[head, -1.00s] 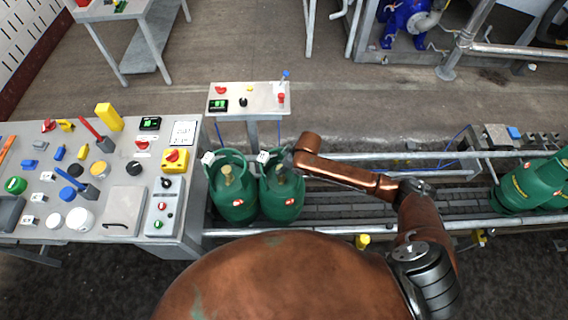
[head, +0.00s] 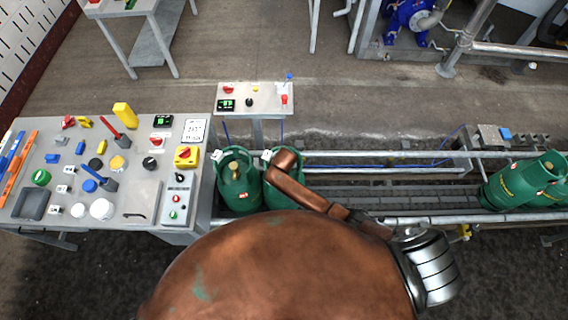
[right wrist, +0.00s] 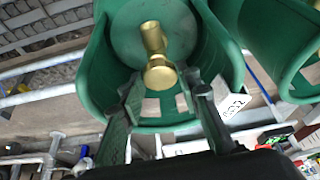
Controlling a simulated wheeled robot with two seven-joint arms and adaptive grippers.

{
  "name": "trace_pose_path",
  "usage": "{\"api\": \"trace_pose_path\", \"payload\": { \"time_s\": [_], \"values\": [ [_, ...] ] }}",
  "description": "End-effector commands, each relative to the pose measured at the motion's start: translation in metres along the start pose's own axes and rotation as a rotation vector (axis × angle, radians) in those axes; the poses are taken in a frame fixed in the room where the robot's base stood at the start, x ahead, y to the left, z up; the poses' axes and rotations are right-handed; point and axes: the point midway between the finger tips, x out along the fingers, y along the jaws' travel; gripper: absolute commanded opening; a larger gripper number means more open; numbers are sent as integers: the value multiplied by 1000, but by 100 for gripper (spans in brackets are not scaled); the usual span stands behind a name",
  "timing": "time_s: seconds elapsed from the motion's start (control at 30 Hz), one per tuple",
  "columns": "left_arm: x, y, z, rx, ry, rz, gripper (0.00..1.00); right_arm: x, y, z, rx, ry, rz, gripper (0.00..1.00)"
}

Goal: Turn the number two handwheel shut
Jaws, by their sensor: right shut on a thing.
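Two green gas cylinders stand side by side at the left end of the conveyor, the left cylinder (head: 238,190) and the right cylinder (head: 272,196). My right arm covers much of the right cylinder. In the right wrist view, a green collar (right wrist: 95,70) with a white tag (right wrist: 234,107), apparently reading NO 2, surrounds a brass valve (right wrist: 153,36) with a brass handwheel (right wrist: 160,75). My right gripper (right wrist: 161,88) reaches through the collar, its fingers on either side of the handwheel, shut on it. The exact contact is hard to see. My left gripper is out of view.
A control table (head: 140,213) with many buttons and levers stands left of the cylinders. A small panel (head: 260,97) is behind them. The conveyor rail (head: 400,154) runs right to more green cylinders (head: 515,185). A neighbouring collar (right wrist: 300,85) is close right of my gripper.

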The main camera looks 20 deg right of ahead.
Motion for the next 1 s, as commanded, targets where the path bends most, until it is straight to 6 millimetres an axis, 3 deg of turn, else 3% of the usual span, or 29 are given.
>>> {"api": "trace_pose_path", "payload": {
  "time_s": [0.43, 1.0],
  "values": [
    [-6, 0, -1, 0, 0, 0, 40, 0, -4, -1, 255, 0, 104, 6],
    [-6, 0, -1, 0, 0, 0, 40, 0, -3, -2, 313, 2, 129, 6]
  ]
}}
